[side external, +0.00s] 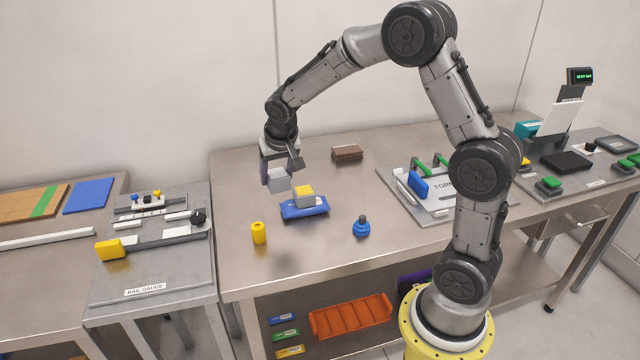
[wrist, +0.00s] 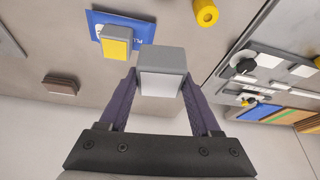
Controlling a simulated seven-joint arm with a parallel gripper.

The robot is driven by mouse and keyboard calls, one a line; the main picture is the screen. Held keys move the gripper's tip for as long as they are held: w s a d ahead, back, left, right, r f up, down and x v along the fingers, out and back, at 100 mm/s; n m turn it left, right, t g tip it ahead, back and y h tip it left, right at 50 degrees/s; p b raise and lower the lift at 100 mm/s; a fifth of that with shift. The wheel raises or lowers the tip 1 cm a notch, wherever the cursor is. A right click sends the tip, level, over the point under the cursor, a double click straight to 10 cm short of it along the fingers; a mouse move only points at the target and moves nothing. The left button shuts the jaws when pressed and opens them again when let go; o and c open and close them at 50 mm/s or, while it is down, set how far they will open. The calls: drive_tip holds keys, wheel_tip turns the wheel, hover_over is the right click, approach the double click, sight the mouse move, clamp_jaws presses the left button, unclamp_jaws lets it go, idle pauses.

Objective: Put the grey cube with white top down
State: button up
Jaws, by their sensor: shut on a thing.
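My gripper (side external: 278,178) is shut on the grey cube with white top (side external: 279,181), holding it above the steel table (side external: 245,180). The cube is just left of and behind a blue block (side external: 304,208) that bears a grey cube with yellow top (side external: 304,195). In the wrist view, the held cube (wrist: 161,72) sits between the two purple fingers, its white face toward the camera. The yellow-topped cube (wrist: 116,42) on the blue block (wrist: 98,22) shows to its upper left, apart from it.
A yellow cylinder (side external: 258,232) and a blue knobbed piece (side external: 361,227) stand near the front. A brown block (side external: 347,153) lies behind. A fixture board (side external: 435,203) stands at right, the rail gauge (side external: 165,265) at left.

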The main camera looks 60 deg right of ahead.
drive_tip(key=shift+s+d+f+n+y, duration=0.15)
drive_tip(key=shift+s+f+n, duration=0.1)
drive_tip(key=shift+s+n, duration=0.25)
drive_tip(key=shift+s+d+f+n+y, duration=0.1)
drive_tip(key=shift+s+f+n+y, duration=0.15)
drive_tip(key=shift+s, duration=0.35)
drive_tip(key=s+d+r+m+h, duration=0.1)
drive_tip(key=s+d+r+m, duration=0.15)
drive_tip(key=s+d, duration=1.1)
drive_tip(key=w+d+f, duration=0.2)
drive_tip(key=f, duration=0.1)
drive_tip(key=w+d+f, duration=0.2)
drive_tip(key=d+f, duration=0.1)
drive_tip(key=w+d+f, duration=0.2)
drive_tip(key=w+f, duration=0.1)
drive_tip(key=shift+d+f, duration=0.3)
drive_tip(key=shift+d, duration=0.1)
drive_tip(key=shift+w+d+f, duration=0.35)
drive_tip(key=shift+f, duration=0.25)
drive_tip(key=shift+w+d+f, duration=0.1)
drive_tip(key=shift+f, duration=1.5)
drive_tip(key=shift+f, duration=0.1)
